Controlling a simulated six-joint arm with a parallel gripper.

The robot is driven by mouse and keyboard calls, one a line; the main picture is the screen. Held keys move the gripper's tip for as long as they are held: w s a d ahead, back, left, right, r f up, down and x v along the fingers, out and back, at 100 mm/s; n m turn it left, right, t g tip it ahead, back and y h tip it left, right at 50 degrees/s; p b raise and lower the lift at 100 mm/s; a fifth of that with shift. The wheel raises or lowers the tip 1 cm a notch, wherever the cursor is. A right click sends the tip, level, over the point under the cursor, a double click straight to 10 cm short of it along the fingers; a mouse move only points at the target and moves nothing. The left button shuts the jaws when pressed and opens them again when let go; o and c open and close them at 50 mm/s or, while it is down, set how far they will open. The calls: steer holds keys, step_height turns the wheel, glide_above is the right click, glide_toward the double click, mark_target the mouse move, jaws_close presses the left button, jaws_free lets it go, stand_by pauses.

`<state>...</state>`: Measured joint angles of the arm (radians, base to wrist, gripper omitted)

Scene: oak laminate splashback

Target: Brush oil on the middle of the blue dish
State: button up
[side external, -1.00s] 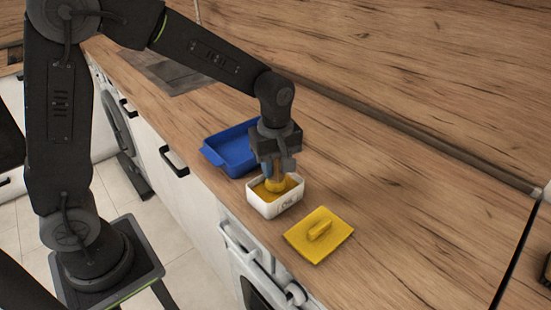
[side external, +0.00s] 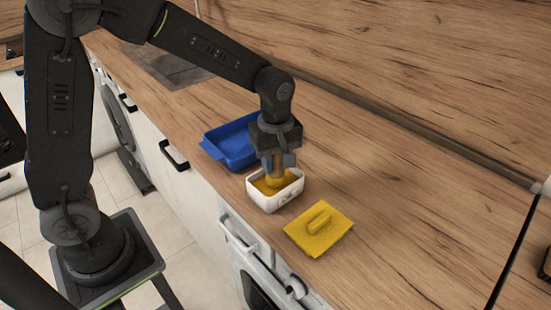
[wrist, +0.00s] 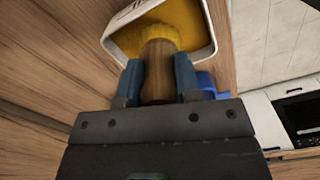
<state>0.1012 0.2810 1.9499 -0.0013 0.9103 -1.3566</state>
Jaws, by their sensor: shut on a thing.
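The blue dish (side external: 232,146) lies on the counter, just behind and left of a white container (side external: 268,205) of yellow oil. My gripper (side external: 277,163) points down over the container. In the wrist view my gripper (wrist: 158,80) is shut on the wooden handle of a brush (wrist: 157,70). The brush's yellow bristle end (side external: 274,182) is down inside the container, at the oil. In the wrist view the white container (wrist: 208,50) surrounds the brush head, and a bit of the blue dish (wrist: 206,82) shows beside the gripper. My gripper hides part of the dish's right side.
The wooden splashback (side external: 400,80) rises behind. The counter's front edge is close to the container. The counter right of the lid is clear.

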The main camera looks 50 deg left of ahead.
steer(key=shift+f, duration=0.5)
stand_by(1.1)
steer(key=shift+r, duration=0.1)
steer(key=shift+r, duration=3.5)
steer(key=shift+a, duration=0.1)
steer(key=shift+w+a+f+m, duration=0.2)
steer(key=shift+w+a+m, duration=0.25)
steer(key=shift+m, duration=0.55)
steer(key=w+a+f+m, duration=0.1)
steer(key=w+a+m, duration=0.2)
steer(key=a+m, duration=0.6)
steer(key=w+a+f+m, duration=0.1)
steer(key=w+a+m, duration=0.2)
steer(key=a+m, duration=0.55)
steer(key=shift+n, duration=0.25)
steer(key=shift+a+f, duration=0.25)
steer(key=shift+f, duration=1.45)
steer(key=shift+a+f, duration=0.2)
steer(key=shift+f, duration=1.45)
